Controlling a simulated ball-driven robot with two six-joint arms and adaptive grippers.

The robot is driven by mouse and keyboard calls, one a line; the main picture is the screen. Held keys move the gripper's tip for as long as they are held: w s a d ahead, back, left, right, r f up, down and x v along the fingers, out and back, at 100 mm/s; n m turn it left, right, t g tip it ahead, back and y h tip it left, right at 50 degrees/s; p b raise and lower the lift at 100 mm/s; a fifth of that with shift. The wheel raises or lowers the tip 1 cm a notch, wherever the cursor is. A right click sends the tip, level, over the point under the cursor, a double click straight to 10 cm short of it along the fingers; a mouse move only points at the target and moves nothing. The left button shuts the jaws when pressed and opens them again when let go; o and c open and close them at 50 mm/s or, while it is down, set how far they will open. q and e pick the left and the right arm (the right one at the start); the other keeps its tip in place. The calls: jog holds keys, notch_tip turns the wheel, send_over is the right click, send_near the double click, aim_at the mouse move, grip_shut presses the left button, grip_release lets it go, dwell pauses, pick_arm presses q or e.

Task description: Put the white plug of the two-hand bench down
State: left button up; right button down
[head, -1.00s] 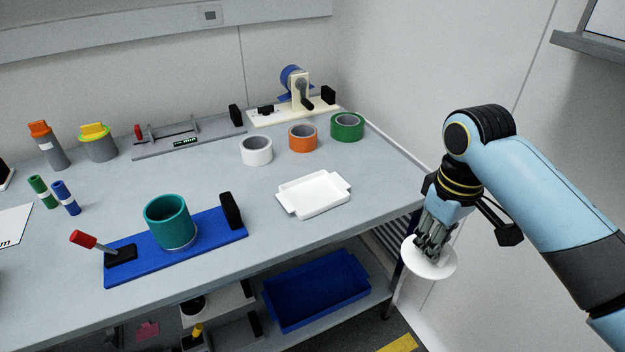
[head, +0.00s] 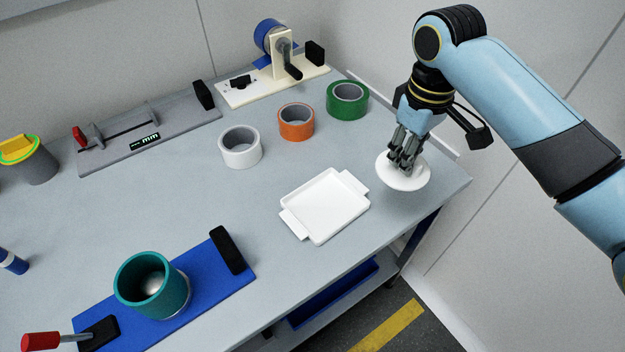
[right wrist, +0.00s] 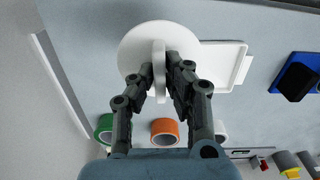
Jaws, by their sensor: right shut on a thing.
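The white plug (head: 394,177) is a round white disc with an upright grip on top. My right gripper (head: 404,158) is shut on that grip, with the disc below the fingers, near the right edge of the bench. In the right wrist view the plug (right wrist: 137,46) shows between the fingers of my right gripper (right wrist: 160,75), its disc overlapping the white tray in the picture. I cannot tell its exact height above the bench. The two-hand bench, a blue board (head: 205,290) with a teal cup (head: 130,285) and a red-handled lever (head: 42,340), stands front left. My left gripper is not in view.
A white tray (head: 325,205) lies left of the plug. White (head: 240,150), orange (head: 296,124) and green (head: 347,101) tape rolls stand behind it. A crank fixture (head: 235,94) and a grey measuring fixture (head: 165,139) are at the back. Bare grey bench surrounds the tray.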

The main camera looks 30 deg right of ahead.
jog(key=w+a+f, duration=0.2)
jog(key=a+f, duration=0.1)
jog(key=w+a+f, duration=0.2)
jog(key=a+f, duration=0.1)
jog(key=w+a+f, duration=0.3)
jog(key=f, duration=0.1)
jog(key=shift+w, duration=0.1)
jog(key=shift+f, duration=0.35)
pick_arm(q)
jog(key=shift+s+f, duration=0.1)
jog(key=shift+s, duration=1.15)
pick_arm(e)
jog(key=shift+f, duration=0.15)
jog(key=c, duration=1.4)
grip_release()
jog(key=shift+o, duration=0.2)
